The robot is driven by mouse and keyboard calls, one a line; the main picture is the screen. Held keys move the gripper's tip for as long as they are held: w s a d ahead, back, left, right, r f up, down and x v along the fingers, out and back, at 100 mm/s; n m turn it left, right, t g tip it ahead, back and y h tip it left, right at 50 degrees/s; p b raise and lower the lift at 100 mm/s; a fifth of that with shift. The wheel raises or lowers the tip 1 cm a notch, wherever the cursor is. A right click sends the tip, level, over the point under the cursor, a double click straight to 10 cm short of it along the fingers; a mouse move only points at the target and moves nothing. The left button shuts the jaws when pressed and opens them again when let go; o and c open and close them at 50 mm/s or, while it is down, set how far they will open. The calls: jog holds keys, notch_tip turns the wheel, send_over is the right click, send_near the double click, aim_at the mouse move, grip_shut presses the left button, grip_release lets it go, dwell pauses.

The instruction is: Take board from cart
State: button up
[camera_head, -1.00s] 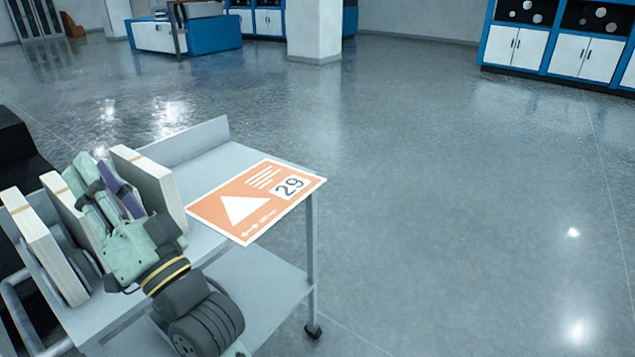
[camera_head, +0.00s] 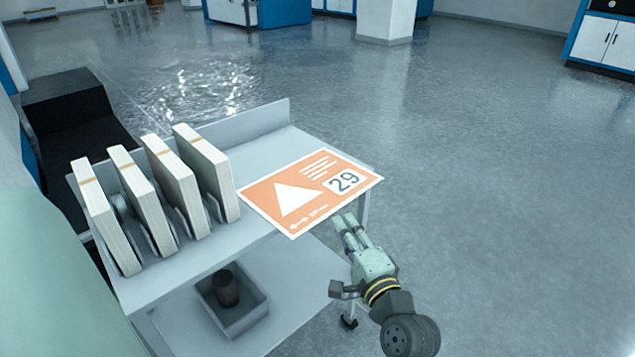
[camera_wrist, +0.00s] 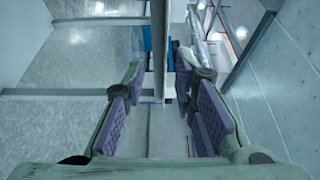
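The board (camera_head: 298,200) is a flat orange sheet with a white triangle, white lines and the number 29. It lies flat on the cart's (camera_head: 245,165) grey top, its near right part reaching past the edge. My gripper (camera_head: 347,222) is just off the board's near right edge, pointing at it. In the wrist view, the gripper (camera_wrist: 157,78) has its purple-padded fingers wide apart. A thin plate edge (camera_wrist: 158,45), seemingly the board edge-on, runs between them. Contact with either pad is not visible.
Several upright cream stacks (camera_head: 140,200) stand in slots on the cart's left side. A grey bin (camera_head: 236,312) with a dark cylinder (camera_head: 226,288) is on the lower shelf. A black block (camera_head: 75,125) is behind left. The floor to the right is clear.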

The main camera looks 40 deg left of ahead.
aim_at(333, 208)
jog(key=x, duration=0.2)
jog(key=p+x, duration=0.1)
jog(key=x, duration=0.1)
jog(key=r+x, duration=0.1)
jog(key=x, duration=0.1)
jog(key=shift+a+p, duration=0.1)
jog(key=shift+p, duration=0.25)
jog(key=shift+w+a+f, duration=0.15)
jog(key=shift+w+a, duration=0.15)
jog(key=shift+a, duration=0.1)
jog(key=shift+c, duration=0.4)
grip_shut()
